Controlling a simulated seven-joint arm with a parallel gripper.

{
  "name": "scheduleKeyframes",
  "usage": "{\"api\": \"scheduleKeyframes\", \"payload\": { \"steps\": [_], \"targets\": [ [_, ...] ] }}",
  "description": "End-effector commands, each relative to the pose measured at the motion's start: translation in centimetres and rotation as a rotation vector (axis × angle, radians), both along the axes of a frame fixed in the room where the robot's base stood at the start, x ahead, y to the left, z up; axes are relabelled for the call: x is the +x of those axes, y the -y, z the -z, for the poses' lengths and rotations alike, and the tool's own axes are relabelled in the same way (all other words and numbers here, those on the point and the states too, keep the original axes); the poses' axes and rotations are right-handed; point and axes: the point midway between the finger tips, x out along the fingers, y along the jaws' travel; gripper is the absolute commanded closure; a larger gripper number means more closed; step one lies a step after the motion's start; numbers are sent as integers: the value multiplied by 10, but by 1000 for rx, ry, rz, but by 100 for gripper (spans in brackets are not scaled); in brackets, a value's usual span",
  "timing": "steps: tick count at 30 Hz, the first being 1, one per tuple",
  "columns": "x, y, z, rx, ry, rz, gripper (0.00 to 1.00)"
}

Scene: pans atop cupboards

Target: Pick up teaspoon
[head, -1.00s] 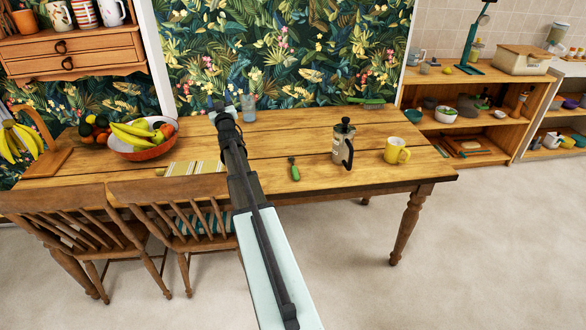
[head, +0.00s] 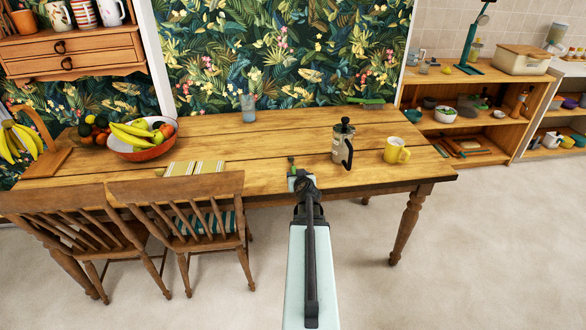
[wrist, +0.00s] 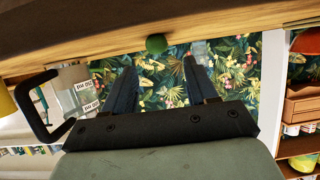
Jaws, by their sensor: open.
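A small green-handled utensil (head: 291,161) lies on the wooden table near its front edge. It is too small and too covered to tell whether it is the teaspoon. My gripper (head: 299,176) is at the table's front edge, right in front of it, and hides part of it. In the wrist view, which appears upside down, my gripper (wrist: 158,57) has its two dark fingers apart with nothing between them. The rounded green handle end (wrist: 156,44) shows just beyond the fingertips, roughly midway between them.
A coffee press (head: 343,146) and a yellow mug (head: 396,151) stand to the right on the table (head: 250,150). A fruit bowl (head: 142,151), a striped cloth (head: 193,168) and chairs (head: 180,190) are to the left. A glass (head: 248,108) stands at the back.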

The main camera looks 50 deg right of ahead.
Motion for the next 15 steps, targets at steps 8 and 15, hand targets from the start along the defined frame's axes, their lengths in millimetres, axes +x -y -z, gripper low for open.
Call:
{"api": "scheduleKeyframes", "payload": {
  "steps": [8, 15],
  "targets": [
    [18, 18, 10, -1, -1, 1, 43],
    [39, 39, 23, -1, -1, 1, 43]
  ]
}}
